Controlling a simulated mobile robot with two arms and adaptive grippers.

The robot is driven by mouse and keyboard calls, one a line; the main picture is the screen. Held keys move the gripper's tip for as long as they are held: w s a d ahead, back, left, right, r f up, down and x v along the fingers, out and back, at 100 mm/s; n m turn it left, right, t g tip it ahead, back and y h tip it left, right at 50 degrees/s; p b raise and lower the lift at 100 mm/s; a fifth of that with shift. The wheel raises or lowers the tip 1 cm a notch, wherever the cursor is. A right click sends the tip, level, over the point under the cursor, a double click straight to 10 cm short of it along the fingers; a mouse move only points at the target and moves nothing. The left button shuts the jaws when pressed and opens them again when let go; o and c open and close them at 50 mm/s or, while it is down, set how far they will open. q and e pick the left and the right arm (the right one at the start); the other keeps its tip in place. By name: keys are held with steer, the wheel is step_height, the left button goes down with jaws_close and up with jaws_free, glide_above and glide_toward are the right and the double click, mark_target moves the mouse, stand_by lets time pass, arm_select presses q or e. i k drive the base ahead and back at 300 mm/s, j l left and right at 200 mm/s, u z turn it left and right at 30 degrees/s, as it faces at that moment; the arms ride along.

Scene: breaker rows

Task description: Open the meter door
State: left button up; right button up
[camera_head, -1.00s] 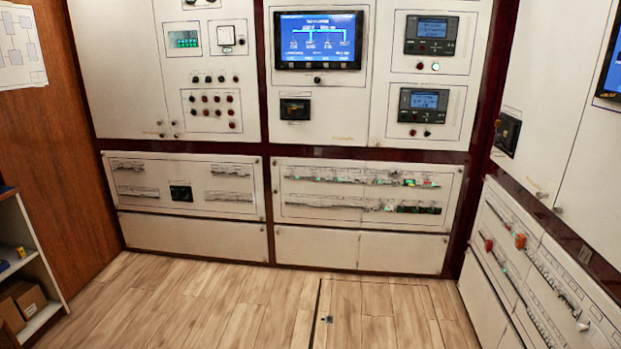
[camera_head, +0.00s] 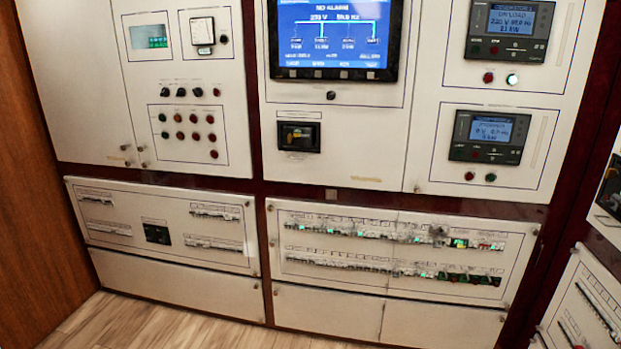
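The white upper left cabinet panel (camera_head: 240,165) faces me and looks shut. It carries a square analog meter (camera_head: 202,31), a small greenish display (camera_head: 149,37) and rows of coloured knobs and lamps (camera_head: 187,135). Small knobs or latches (camera_head: 142,158) sit near its lower left edge, beside a plain white door (camera_head: 75,100). I cannot tell for sure which panel is the meter door. Neither of my grippers is in view.
To the right are a panel with a large blue screen (camera_head: 333,35) and one with two dark controllers (camera_head: 489,137). Below are closed breaker panels (camera_head: 162,226) and (camera_head: 400,250). Another cabinet wall (camera_head: 585,315) stands at right. Wooden floor (camera_head: 130,320) is clear at lower left.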

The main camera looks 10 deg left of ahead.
mark_target(196, 56)
steer(key=i+j+u, duration=0.15)
steer(key=i+u, duration=0.85)
steer(key=i+l+u, duration=0.3)
steer(key=i+u, duration=0.2)
